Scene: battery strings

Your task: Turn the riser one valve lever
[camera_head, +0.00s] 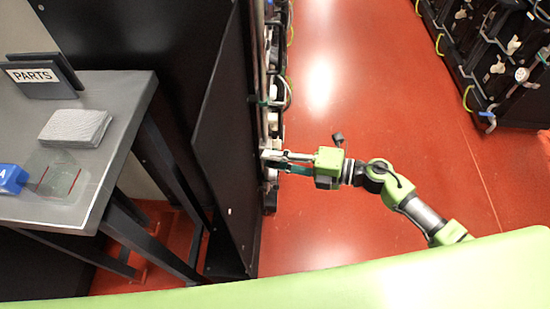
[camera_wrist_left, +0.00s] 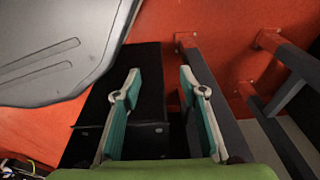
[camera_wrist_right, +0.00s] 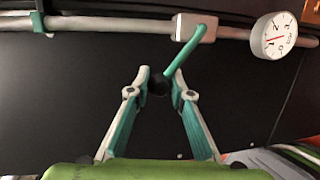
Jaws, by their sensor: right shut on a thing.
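In the right wrist view a teal valve lever (camera_wrist_right: 186,50) slants down and left from a pale valve body (camera_wrist_right: 196,28) on a horizontal pipe. The lever ends in a dark round knob (camera_wrist_right: 158,86). My right gripper (camera_wrist_right: 161,77) is shut on this knob, with a fingertip on each side. In the head view the right gripper (camera_head: 274,158) reaches left to the pipework on the black rack's edge, and the lever is too small to make out. My left gripper (camera_wrist_left: 160,82) is open and empty in the left wrist view; it is out of the head view.
A round white gauge (camera_wrist_right: 274,36) sits on the pipe right of the valve. A grey table (camera_head: 110,110) with a PARTS holder (camera_head: 40,77) stands at the left. Red floor (camera_head: 350,90) lies open between the near rack (camera_head: 222,150) and another rack (camera_head: 500,60).

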